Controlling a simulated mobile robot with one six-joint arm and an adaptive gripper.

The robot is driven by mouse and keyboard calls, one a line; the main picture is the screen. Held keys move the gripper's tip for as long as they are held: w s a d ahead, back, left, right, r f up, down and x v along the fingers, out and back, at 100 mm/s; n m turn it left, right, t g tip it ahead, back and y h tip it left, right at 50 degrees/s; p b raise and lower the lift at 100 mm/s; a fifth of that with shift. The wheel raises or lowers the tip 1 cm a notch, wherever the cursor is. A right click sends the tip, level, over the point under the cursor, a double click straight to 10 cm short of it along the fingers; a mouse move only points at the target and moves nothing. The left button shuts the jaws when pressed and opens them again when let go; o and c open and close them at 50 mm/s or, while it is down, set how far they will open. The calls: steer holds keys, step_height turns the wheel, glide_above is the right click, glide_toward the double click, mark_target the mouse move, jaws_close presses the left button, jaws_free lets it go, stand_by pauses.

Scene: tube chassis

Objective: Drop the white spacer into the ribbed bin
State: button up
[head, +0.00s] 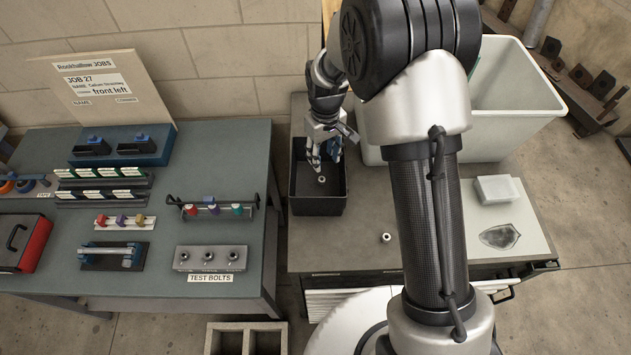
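A small white ring-shaped spacer (321,180) shows inside the black open bin (318,207), just below my fingertips. I cannot tell whether it rests on the bin floor. A second similar pale ring (386,238) lies on the grey cabinet top, in front of and to the right of the bin. My gripper (325,160) points down over the bin, its fingers apart with nothing visible between them. Ribs on the bin are too small to make out.
A large white tub (515,100) stands behind my arm at the right. The left bench (120,260) holds racks, test bolts and a job board (100,90).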

steer(key=shift+r, duration=0.15)
step_height(320, 180, up, 12)
stand_by(0.3)
stand_by(0.4)
steer(key=s+d+r+m+t+b, duration=0.1)
steer(key=s+d+r+m+b, duration=0.2)
steer(key=s, duration=0.4)
steer(key=s+d+r+t+b, duration=0.1)
steer(key=s+d+r+b, duration=0.25)
steer(key=s+b, duration=0.2)
steer(key=s+d+f+m+t+b, duration=0.1)
steer(key=s+d+f+b, duration=0.1)
steer(key=s, duration=0.5)
steer(key=s+d+f+m+t+b, duration=0.1)
steer(key=s+d+f+m+b, duration=0.1)
steer(key=s, duration=0.6)
step_height(320, 180, down, 3)
steer(key=shift+s+r+t+b, duration=0.1)
steer(key=shift+s+t+b, duration=0.2)
steer(key=shift+b, duration=0.25)
